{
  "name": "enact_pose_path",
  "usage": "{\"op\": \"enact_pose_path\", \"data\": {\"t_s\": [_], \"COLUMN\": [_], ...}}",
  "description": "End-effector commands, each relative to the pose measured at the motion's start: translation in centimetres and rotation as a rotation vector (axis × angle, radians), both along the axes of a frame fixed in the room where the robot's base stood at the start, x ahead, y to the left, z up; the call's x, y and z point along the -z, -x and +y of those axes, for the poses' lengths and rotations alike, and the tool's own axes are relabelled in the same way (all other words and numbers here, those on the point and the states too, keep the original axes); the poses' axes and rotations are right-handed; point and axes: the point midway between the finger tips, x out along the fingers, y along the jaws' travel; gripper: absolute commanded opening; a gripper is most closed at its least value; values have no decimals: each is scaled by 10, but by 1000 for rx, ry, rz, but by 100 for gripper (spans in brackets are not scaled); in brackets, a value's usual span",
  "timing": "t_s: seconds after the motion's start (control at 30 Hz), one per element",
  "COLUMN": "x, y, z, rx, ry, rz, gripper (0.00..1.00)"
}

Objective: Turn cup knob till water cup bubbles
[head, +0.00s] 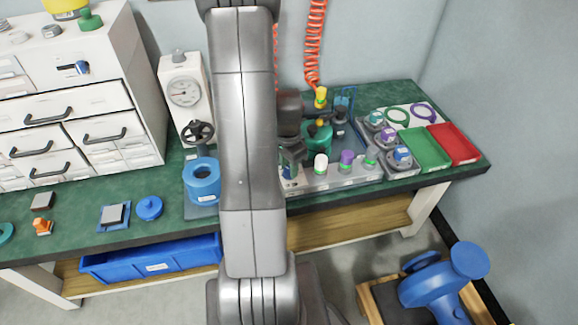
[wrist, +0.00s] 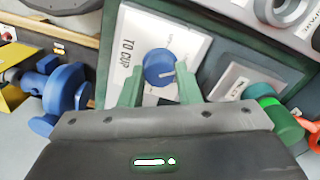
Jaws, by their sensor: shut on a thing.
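The cup knob (wrist: 160,68) is a round blue dial with a pale pointer line. It sits on a white plate (wrist: 138,28) printed "TO CUP" in the wrist view. My gripper (wrist: 159,88) has its two green fingers on either side of the knob, shut on it. In the head view my arm hides the knob and my fingertips. I cannot make out a water cup or any bubbles in either view.
On the green bench, a gauge stand (head: 184,92) and a blue ring-shaped part (head: 202,180) are left of my arm. A green tray (head: 427,149) and a red tray (head: 455,143) lie at the right. A blue valve body (head: 440,285) stands low at right.

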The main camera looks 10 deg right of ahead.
Motion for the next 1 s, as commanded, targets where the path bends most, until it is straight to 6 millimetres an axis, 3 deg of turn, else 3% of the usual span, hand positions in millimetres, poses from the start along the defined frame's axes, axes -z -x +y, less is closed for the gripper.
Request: {"op": "enact_pose_path", "data": {"t_s": [0.73,0.77,0.83,1.0], "x": [-1,-1,-1,0], "y": [-1,-1,-1,0], "z": [-1,-1,-1,0], "rx": [82,82,82,82], "ry": [1,1,0,1], "rz": [-3,-3,-2,-1], "gripper": [7,36,50,52]}}
